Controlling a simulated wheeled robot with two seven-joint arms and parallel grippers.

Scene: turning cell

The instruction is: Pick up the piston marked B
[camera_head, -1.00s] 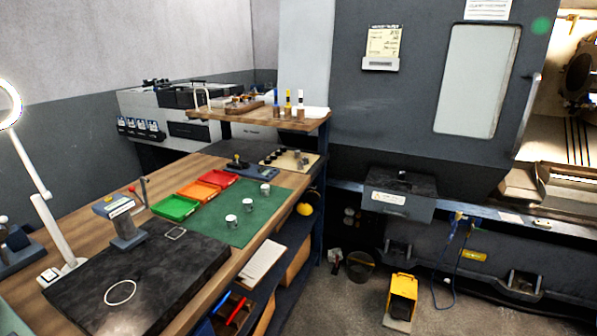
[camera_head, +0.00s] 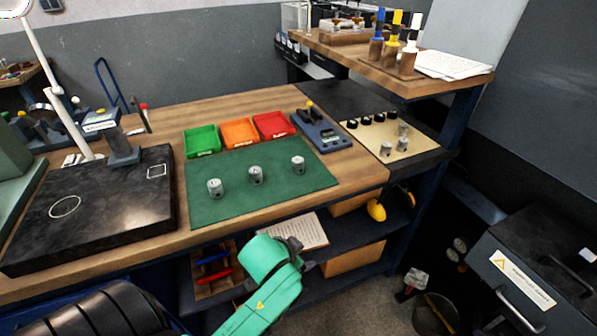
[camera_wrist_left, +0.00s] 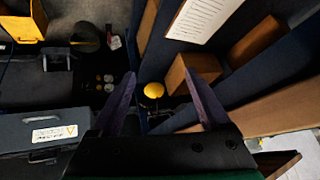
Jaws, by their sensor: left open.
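Three grey metal pistons stand upright on the green mat (camera_head: 235,205) in the head view: a left piston (camera_head: 215,189), a middle piston (camera_head: 255,176) and a right piston (camera_head: 298,166). Their markings are too small to read, so I cannot tell which is B. My left gripper (camera_head: 296,248) is in front of the bench edge, below and apart from the mat. In the left wrist view its two fingers (camera_wrist_left: 158,88) are spread with nothing between them. No piston shows in that view. My right gripper is not in view.
Behind the mat are green (camera_head: 202,141), orange (camera_head: 238,133) and red (camera_head: 273,125) trays. A dark plate (camera_head: 110,210) lies left. A blue device (camera_head: 322,132) and a beige board (camera_head: 405,150) with small parts are right. A raised shelf (camera_head: 390,78) stands at back right.

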